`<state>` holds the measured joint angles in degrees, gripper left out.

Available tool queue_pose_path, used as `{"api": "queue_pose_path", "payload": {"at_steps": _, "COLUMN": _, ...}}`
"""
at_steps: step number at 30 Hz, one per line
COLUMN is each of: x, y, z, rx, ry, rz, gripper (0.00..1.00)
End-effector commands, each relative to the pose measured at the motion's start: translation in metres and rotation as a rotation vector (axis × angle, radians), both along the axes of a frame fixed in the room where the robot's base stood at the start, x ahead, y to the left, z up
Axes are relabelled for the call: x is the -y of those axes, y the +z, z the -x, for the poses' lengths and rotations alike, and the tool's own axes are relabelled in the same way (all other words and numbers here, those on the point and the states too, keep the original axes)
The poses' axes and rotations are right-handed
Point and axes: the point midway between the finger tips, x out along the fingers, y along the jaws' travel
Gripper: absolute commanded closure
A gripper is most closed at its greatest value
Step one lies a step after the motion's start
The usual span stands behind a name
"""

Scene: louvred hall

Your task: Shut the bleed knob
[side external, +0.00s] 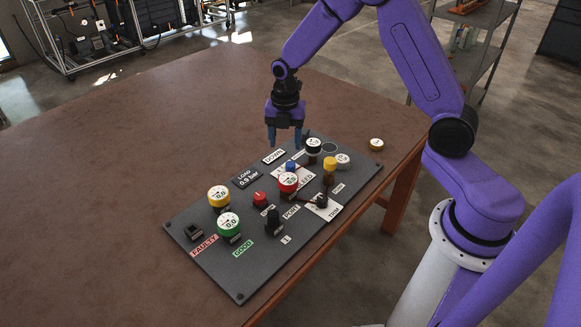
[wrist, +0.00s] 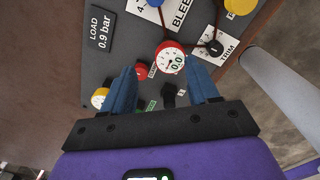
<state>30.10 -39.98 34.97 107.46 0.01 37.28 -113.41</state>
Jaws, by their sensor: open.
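The bleed knob (side external: 291,165) is a small blue knob on a white plate lettered BLEED, on the dark panel (side external: 180,222). My gripper (side external: 284,146) is open and empty, pointing down above the panel's far side, apart from the knob and slightly above it in the side view. In the wrist view the BLEED plate (wrist: 182,14) is at the top edge, where the knob is mostly cut off. There my open fingers (wrist: 161,68) straddle a red-rimmed gauge (wrist: 171,58) in the picture. The knob's setting cannot be read.
A black TRIM knob (side external: 321,201), a yellow knob (side external: 330,164) and a red knob (side external: 259,198) stand nearby. Yellow (side external: 219,196) and green (side external: 228,224) gauges are toward the panel's left. A loose round piece (side external: 376,144) lies on the table. The brown table (side external: 130,130) is clear at left.

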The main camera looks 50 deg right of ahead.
Motion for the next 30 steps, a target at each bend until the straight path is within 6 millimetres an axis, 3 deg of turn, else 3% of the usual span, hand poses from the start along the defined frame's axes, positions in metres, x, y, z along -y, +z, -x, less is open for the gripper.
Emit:
{"api": "queue_pose_path", "payload": {"at_steps": 3, "x": 0.029, "y": -0.024, "z": -0.019, "rx": -0.007, "ry": 0.094, "rz": 0.001, "gripper": 0.40}}
{"api": "queue_pose_path", "payload": {"at_steps": 9, "x": 0.054, "y": -0.043, "z": -0.032, "rx": -0.006, "ry": 0.191, "rz": 0.001, "gripper": 0.40}}
{"api": "queue_pose_path", "payload": {"at_steps": 17, "x": 0.057, "y": -0.058, "z": -0.033, "rx": -0.008, "ry": 0.207, "rz": 0.002, "gripper": 0.40}}
{"api": "queue_pose_path", "payload": {"at_steps": 30, "x": 0.057, "y": -0.109, "z": -0.033, "rx": -0.008, "ry": 0.205, "rz": 0.002, "gripper": 0.40}}
